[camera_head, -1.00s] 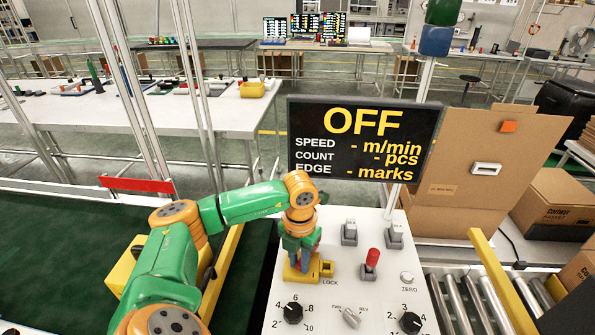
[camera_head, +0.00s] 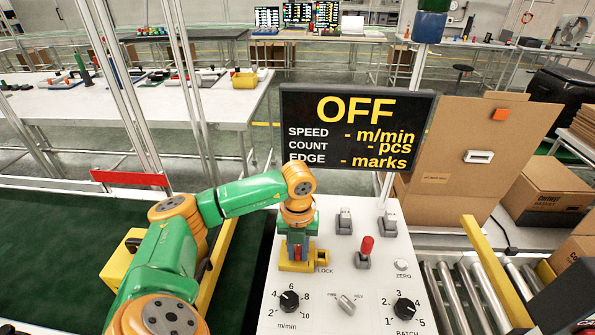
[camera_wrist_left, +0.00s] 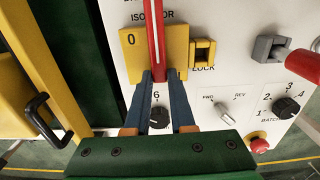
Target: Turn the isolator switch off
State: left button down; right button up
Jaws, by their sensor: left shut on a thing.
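The isolator switch has a yellow base (camera_wrist_left: 134,48) marked 0 and a long red handle (camera_wrist_left: 157,35), seen in the left wrist view under the word ISOLATOR. My left gripper (camera_wrist_left: 160,80) is shut on the red handle, with one blue finger on each side of it. In the head view the left gripper (camera_head: 297,245) points down over the yellow switch base (camera_head: 293,266) at the left of the white panel and hides most of the handle. A yellow lock tab (camera_wrist_left: 203,51) sits beside the base. My right gripper is not in view.
The panel (camera_head: 365,290) also carries a red-tipped lever (camera_head: 365,248), dials including a black knob (camera_head: 289,301), and grey switches. A display (camera_head: 356,130) behind it reads OFF. A yellow rail (camera_head: 497,270) and rollers lie to the right, the green belt (camera_head: 60,250) to the left.

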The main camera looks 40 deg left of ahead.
aim_at(298, 253)
pick_arm(q)
jog(key=shift+w+r, duration=0.1)
jog(key=c, duration=0.8)
grip_release()
jog(key=shift+o, duration=0.2)
notch_tip(298, 253, up, 7)
jog(key=shift+r+b, duration=0.1)
jog(key=shift+b, duration=0.35)
